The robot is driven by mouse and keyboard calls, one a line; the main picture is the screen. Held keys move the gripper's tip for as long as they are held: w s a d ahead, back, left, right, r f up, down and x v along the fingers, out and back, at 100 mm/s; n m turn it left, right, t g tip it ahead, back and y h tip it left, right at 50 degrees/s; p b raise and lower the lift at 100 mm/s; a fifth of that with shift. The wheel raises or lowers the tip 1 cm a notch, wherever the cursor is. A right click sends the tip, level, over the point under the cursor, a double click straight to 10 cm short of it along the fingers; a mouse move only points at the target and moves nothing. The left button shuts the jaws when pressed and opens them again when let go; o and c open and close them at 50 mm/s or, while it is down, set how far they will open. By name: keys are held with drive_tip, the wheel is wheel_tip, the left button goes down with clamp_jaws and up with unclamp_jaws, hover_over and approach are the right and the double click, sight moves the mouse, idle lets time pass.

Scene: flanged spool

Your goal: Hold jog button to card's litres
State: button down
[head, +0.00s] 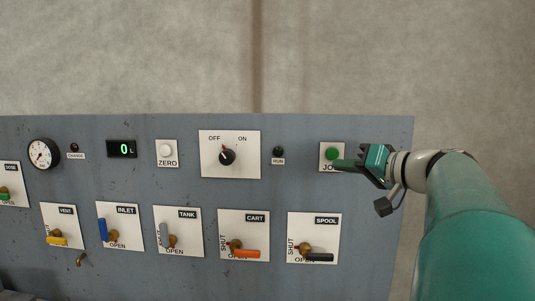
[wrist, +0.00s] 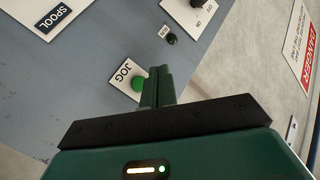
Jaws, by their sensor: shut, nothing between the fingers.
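The green jog button (head: 332,153) is on a white plate at the right end of the grey panel. It also shows in the wrist view (wrist: 138,84), just left of the fingertips. My gripper (head: 341,165) is shut and empty, with its tips over the lower part of the jog plate beside the button. I cannot tell whether the tips touch anything. The litre display (head: 122,149) reads 0 L in green. No card with a litre figure is readable in these views.
The OFF/ON knob (head: 227,157), the dark RUN lamp (head: 278,151) and the white ZERO button (head: 166,150) sit left of the jog plate. A row of valves, including CART (head: 246,252) and SPOOL (head: 320,256), runs below. A danger sign (wrist: 303,45) stands at the right.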

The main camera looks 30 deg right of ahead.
sight(327, 155)
drive_tip(key=w+d, duration=0.1)
drive_tip(key=w, duration=0.1)
drive_tip(key=w+d, duration=0.1)
drive_tip(key=w, duration=0.1)
drive_tip(key=w+d, duration=0.2)
idle(2.1)
drive_tip(key=shift+w+d, duration=0.3)
drive_tip(key=shift+w, duration=0.05)
drive_tip(key=shift+w+d, duration=0.25)
drive_tip(key=shift+w, duration=0.15)
idle(4.6)
